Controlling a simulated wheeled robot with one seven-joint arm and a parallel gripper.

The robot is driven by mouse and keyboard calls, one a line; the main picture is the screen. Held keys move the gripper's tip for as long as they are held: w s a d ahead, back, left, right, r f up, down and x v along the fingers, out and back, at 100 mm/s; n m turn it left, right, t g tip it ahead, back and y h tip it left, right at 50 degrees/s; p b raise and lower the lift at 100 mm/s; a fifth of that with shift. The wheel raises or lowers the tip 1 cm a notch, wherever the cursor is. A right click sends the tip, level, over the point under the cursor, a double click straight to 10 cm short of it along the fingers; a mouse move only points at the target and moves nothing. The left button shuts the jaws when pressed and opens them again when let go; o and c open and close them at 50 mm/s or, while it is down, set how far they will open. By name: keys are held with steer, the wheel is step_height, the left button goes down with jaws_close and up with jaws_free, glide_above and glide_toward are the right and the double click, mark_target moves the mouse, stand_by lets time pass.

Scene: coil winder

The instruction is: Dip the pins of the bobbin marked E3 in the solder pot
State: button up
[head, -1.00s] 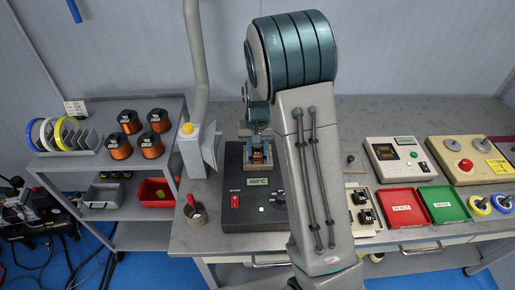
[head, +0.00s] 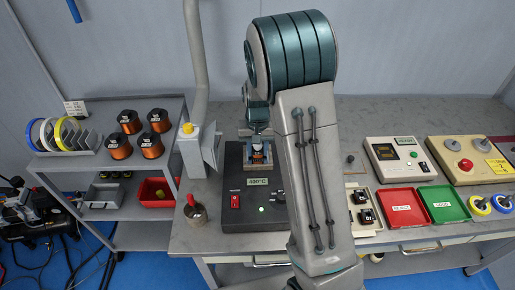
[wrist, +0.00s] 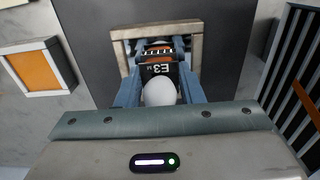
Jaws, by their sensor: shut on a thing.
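The bobbin marked E3 (wrist: 160,69) is dark with orange and shows between the fingers of my gripper (wrist: 160,80) in the wrist view. My gripper is shut on it. In the head view my gripper (head: 258,150) is over the back of the solder pot (head: 232,180), a dark unit with a lit display and red switch. The pot's pale frame (wrist: 120,50) surrounds the bobbin's far end in the wrist view. A white rounded shape (wrist: 160,92), perhaps smoke, covers part of the bobbin. The pins' tips and their contact with solder are hidden.
Two bobbins (head: 363,206) sit in a pale holder on the right. Red (head: 403,208) and green (head: 444,204) trays lie farther right.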

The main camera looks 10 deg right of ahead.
steer(key=shift+r, duration=0.15)
steer(key=shift+r+p, duration=1.85)
steer(key=shift+r, duration=0.8)
